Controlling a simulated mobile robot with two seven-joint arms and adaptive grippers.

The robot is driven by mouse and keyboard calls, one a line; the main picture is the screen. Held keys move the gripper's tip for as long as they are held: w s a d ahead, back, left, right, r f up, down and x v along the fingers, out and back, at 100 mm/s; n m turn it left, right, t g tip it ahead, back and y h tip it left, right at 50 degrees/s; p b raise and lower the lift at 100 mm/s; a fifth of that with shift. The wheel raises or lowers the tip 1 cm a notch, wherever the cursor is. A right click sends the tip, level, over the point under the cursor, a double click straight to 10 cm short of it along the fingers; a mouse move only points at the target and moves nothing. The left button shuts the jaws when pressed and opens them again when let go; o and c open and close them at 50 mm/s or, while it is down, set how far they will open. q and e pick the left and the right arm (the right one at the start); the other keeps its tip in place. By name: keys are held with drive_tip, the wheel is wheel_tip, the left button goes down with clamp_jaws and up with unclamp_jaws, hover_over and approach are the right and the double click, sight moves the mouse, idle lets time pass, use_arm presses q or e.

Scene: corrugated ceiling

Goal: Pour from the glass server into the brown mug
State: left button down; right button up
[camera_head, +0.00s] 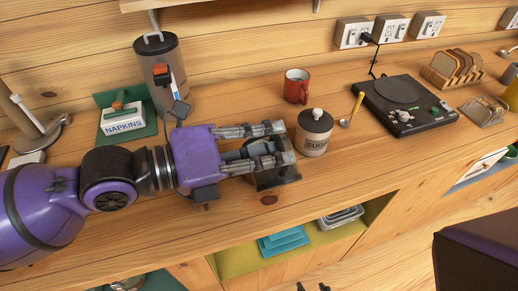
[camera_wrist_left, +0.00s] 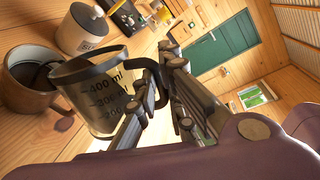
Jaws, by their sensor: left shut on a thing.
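My left gripper (camera_head: 275,146) reaches in from the left over the counter. In the left wrist view its fingers (camera_wrist_left: 158,78) are shut on the black handle of the glass server (camera_wrist_left: 105,92), a clear jug with a dark rim and ml marks. In the head view the server (camera_head: 268,180) is mostly covered by the fingers. The brown mug (camera_wrist_left: 25,92) stands beside the server in the wrist view, close to its rim; its inside looks dark. In the head view I cannot make out the brown mug clearly. Whether liquid is leaving the server cannot be told. My right gripper is out of view.
A sugar jar (camera_head: 313,135) stands just right of the left fingertips, with a red mug (camera_head: 296,88) behind it. A spoon (camera_head: 352,108), black hotplate (camera_head: 404,105) and toast rack (camera_head: 453,68) are further right. A napkin box (camera_head: 123,119) and tall canister (camera_head: 160,75) stand behind my arm.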

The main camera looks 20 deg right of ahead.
sight(281, 168)
use_arm(q)
drive_tip(key=shift+s+d, duration=0.15)
drive_tip(key=shift+s, duration=0.25)
drive_tip(key=shift+w+a, duration=0.25)
drive_tip(key=shift+w+a+r, duration=0.1)
drive_tip(key=shift+w+a, duration=0.05)
drive_tip(key=shift+w, duration=0.35)
drive_tip(key=s+m, duration=0.1)
drive_tip(key=s, duration=0.2)
drive_tip(key=shift+s+d+r+m+t, duration=0.1)
drive_tip(key=shift+s+d+m+t, duration=0.05)
drive_tip(key=shift+d+m+t, duration=0.2)
drive_tip(key=shift+s+m, duration=0.2)
drive_tip(key=shift+m, duration=0.35)
drive_tip(key=shift+w+a+f, duration=0.1)
drive_tip(key=shift+f, duration=0.1)
drive_tip(key=shift+s+m+t, duration=0.25)
drive_tip(key=shift+s+m, duration=0.05)
drive_tip(key=shift+m, duration=0.1)
drive_tip(key=shift+s+f+m+h, duration=0.2)
drive_tip(key=shift+s+m+h, duration=0.1)
drive_tip(key=shift+s+m, duration=0.2)
drive_tip(key=s+f+m+h+b, duration=0.1)
drive_tip(key=s+f+m, duration=0.5)
drive_tip(key=f, duration=0.1)
drive_tip(key=shift+s+d+m+t, duration=0.2)
drive_tip(key=shift+s+m+t, duration=0.2)
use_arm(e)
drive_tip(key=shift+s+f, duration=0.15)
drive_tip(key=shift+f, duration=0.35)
